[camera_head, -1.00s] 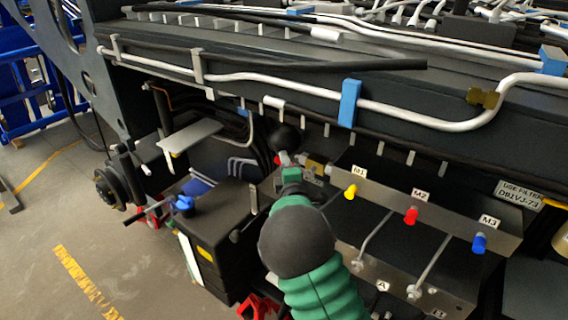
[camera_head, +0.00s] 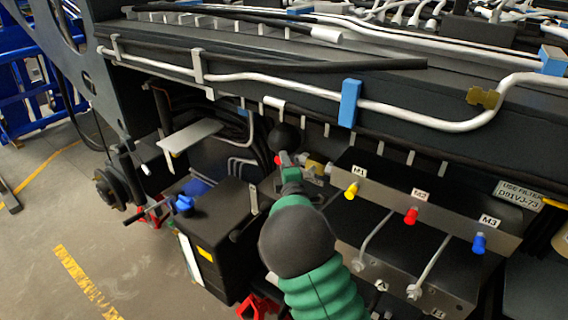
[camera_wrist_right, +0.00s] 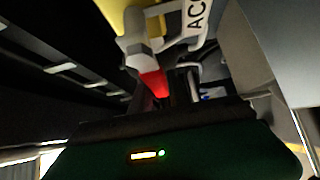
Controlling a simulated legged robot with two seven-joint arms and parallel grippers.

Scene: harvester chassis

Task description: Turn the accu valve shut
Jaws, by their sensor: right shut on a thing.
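The accu valve (camera_wrist_right: 140,35) shows in the right wrist view as a pale grey body with a red handle (camera_wrist_right: 154,84). A label plate starting with "AC" (camera_wrist_right: 196,14) is beside it. In the head view only a small red bit of the handle (camera_head: 278,160) shows, below a black ball (camera_head: 284,137). My right gripper (camera_head: 287,163) is at the valve and shut on the red handle; its fingertips are mostly hidden by my wrist. The gripper's dark green body (camera_wrist_right: 160,152) fills the bottom of the wrist view. My left gripper is not in view.
A metal panel with yellow (camera_head: 352,191), red (camera_head: 411,216) and blue (camera_head: 479,243) knobs, labelled M1 to M3, lies right of my arm. A white pipe (camera_head: 270,78) crosses above. A black box (camera_head: 215,235) with a blue cap (camera_head: 184,203) stands left.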

